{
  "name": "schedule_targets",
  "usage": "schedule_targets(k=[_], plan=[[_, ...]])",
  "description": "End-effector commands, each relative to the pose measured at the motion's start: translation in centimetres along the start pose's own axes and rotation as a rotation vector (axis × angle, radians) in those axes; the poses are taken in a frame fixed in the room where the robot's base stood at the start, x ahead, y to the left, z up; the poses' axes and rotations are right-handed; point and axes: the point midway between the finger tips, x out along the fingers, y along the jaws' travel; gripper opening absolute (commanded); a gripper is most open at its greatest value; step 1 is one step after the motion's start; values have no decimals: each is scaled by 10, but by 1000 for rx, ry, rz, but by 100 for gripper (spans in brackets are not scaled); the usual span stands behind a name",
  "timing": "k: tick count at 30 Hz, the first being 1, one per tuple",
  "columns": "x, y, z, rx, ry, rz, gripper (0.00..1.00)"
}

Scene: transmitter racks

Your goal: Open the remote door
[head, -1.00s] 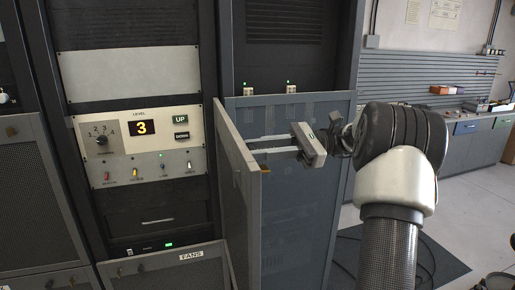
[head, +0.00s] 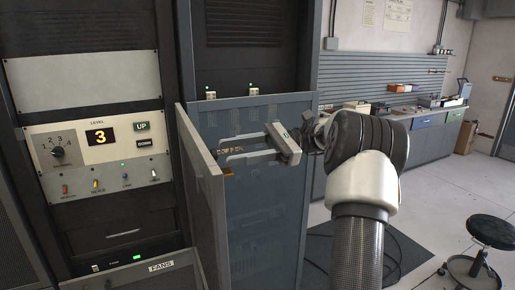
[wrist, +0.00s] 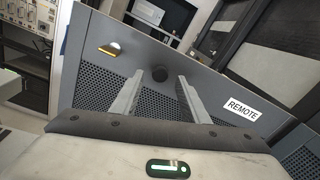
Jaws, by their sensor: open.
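The remote door is a grey perforated panel with a white REMOTE label (wrist: 243,109) in the wrist view. In the head view, a panel that looks like this door (head: 203,190) stands out from the rack toward me, seen nearly edge-on. A dark round knob (wrist: 159,74) and a small orange-yellow piece (wrist: 109,49) are on its face. My gripper (head: 222,151) is open, with its fingers pointing left at the panel. In the wrist view the fingertips (wrist: 159,88) lie either side of the knob; contact cannot be told.
A blue-grey panel (head: 262,190) stands behind my gripper. A control panel (head: 98,157) showing 3 is at left, with a tilted FANS panel (head: 135,277) below it. A workbench (head: 425,145) and stool (head: 490,232) are at right, with free floor between.

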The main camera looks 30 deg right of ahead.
Motion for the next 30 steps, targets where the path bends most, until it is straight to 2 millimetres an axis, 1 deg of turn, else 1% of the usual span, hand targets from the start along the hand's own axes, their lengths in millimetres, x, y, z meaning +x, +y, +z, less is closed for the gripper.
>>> schedule_targets(k=[1, 3, 9, 13, 18, 30], plan=[[-16, 0, 0, -4, -2, -9, 41], [-32, 0, 0, -4, -2, -8, 41], [-68, 0, 0, -4, -3, -7, 41], [-78, 0, 0, -1, -2, -2, 41], [-85, 0, 0, 0, 0, -2, 41], [-85, 0, 0, 0, 0, -2, 41]])
